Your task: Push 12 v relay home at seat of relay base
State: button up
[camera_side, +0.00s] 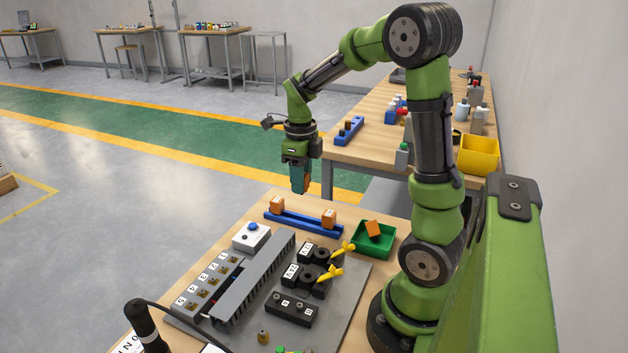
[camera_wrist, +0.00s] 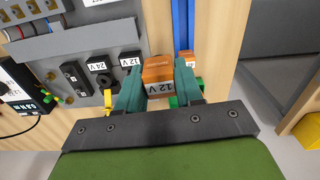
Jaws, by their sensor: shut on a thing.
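My gripper (camera_side: 300,188) is shut on an orange relay. The relay (camera_wrist: 158,72) shows between the green fingers in the wrist view, with a white 12 V label facing the camera. In the side view the gripper hangs well above the bench, behind the blue rail and apart from the bases. The black relay base labelled 12 V (camera_wrist: 130,62) stands on the grey panel, farthest back, with a yellow lever (camera_side: 343,250). The base labelled 24 V (camera_wrist: 98,68) is beside it, also with a yellow lever (camera_side: 330,273). The held relay's underside is hidden.
A blue rail (camera_side: 300,223) holds orange relays at both ends. A green tray (camera_side: 360,246) with another orange block stands right of it.

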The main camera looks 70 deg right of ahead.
jog(key=s+a+f, duration=0.2)
jog(key=s+a, duration=0.5)
jog(key=s, duration=0.1)
jog(key=shift+f+m, duration=0.15)
jog(key=shift+m, duration=0.15)
jog(key=shift+s, duration=0.1)
jog(key=shift+f, duration=2.9)
jog(key=shift+f, duration=1.05)
jog(key=o, duration=1.1)
jog(key=shift+o, duration=0.2)
